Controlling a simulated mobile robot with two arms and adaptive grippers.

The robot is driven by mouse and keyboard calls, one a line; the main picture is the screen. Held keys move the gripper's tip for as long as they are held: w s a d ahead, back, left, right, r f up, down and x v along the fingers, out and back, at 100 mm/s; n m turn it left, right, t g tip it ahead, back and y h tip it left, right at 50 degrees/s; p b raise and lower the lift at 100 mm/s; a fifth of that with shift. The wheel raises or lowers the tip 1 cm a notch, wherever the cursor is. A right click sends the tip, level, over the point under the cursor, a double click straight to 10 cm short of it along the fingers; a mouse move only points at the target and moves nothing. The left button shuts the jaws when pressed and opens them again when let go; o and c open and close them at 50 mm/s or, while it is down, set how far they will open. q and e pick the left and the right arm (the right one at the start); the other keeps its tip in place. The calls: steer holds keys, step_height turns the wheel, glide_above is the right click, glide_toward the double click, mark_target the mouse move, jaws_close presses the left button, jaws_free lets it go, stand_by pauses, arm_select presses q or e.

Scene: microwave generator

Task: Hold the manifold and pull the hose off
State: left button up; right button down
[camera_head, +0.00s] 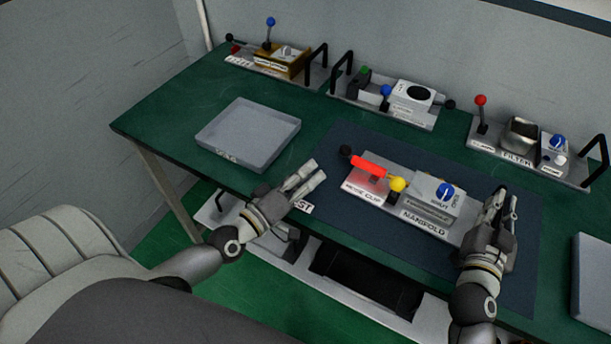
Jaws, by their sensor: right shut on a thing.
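The manifold (424,217) is a pale unit with a "MANIFOLD" label, on a dark blue mat on the green bench. It carries a grey block with a blue knob (444,192). On its left part are a red bar (368,167), a yellow ball (397,184) and a black round end (345,151). I cannot clearly tell which part is the hose. My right gripper (499,203) is shut at the manifold's right end, and its fingers hide the part gripped. My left gripper (310,178) is open and empty, left of the red bar and apart from it.
A grey tray (248,133) lies at the bench's left, and another pale tray (592,280) at the right edge. Several units stand along the back, including the filter unit (520,140) with a red-topped lever. The mat (340,205) is bare left of the manifold.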

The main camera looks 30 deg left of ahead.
steer(key=shift+d+f, duration=0.1)
steer(key=shift+f, duration=0.3)
steer(key=c, duration=1.5)
jaws_free()
steer(key=shift+s, duration=0.1)
arm_select(q)
steer(key=shift+d, duration=0.15)
arm_select(e)
steer(key=shift+o, duration=0.2)
steer(key=shift+s+f, duration=0.1)
steer(key=shift+s, duration=0.35)
steer(key=s, duration=0.4)
steer(key=shift+s+a, duration=0.35)
steer(key=shift+s+r, duration=0.4)
steer(key=shift+s, duration=0.45)
